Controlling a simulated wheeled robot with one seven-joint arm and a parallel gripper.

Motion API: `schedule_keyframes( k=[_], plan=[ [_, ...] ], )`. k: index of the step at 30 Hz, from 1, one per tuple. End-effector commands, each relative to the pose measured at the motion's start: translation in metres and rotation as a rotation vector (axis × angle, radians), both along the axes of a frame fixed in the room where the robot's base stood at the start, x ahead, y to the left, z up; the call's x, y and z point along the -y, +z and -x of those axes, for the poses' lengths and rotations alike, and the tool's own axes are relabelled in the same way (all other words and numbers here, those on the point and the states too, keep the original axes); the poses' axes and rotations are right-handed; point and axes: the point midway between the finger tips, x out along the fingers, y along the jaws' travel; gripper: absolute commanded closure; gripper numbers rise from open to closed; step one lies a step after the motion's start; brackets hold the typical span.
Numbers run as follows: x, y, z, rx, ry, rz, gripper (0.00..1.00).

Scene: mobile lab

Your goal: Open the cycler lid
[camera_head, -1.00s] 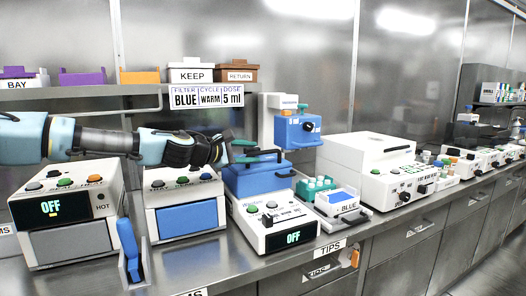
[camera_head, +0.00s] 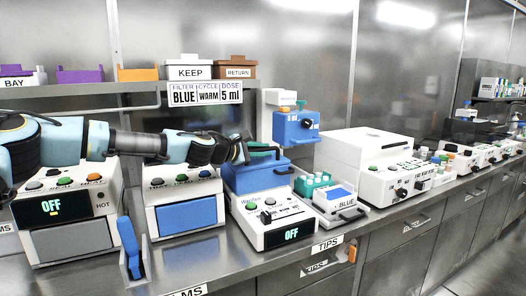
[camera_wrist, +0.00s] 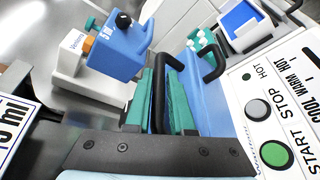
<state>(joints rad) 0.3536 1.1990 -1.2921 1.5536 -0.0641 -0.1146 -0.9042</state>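The cycler (camera_head: 275,230) is a white box on the bench with round buttons on its sloping panel and a display reading OFF. Its blue lid (camera_head: 252,179) looks down, lying on the body. The lid also shows in the wrist view (camera_wrist: 207,100), with a black handle (camera_wrist: 158,95) standing on it. My gripper (camera_head: 262,152) is at the top of the lid, reaching in from the left. In the wrist view its green fingers (camera_wrist: 162,98) lie close on both sides of the handle bar and appear shut on it. The fingertips' exact contact is partly hidden.
A blue-headed device (camera_head: 296,126) stands just behind the cycler. Another boxy machine (camera_head: 185,200) stands close on the left. A shelf sign (camera_head: 205,94) hangs above my arm.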

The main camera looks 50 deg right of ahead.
Motion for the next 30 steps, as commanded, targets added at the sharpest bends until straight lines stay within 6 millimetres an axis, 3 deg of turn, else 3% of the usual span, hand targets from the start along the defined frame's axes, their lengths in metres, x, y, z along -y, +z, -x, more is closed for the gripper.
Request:
schedule_keyframes(
  k=[5, 30],
  plan=[
    [-0.0001, 0.0001, 0.0001, 0.000, 0.000, 0.000, 1.00],
    [-0.0004, -0.0007, 0.0003, 0.000, -0.001, -0.002, 1.00]
  ],
)
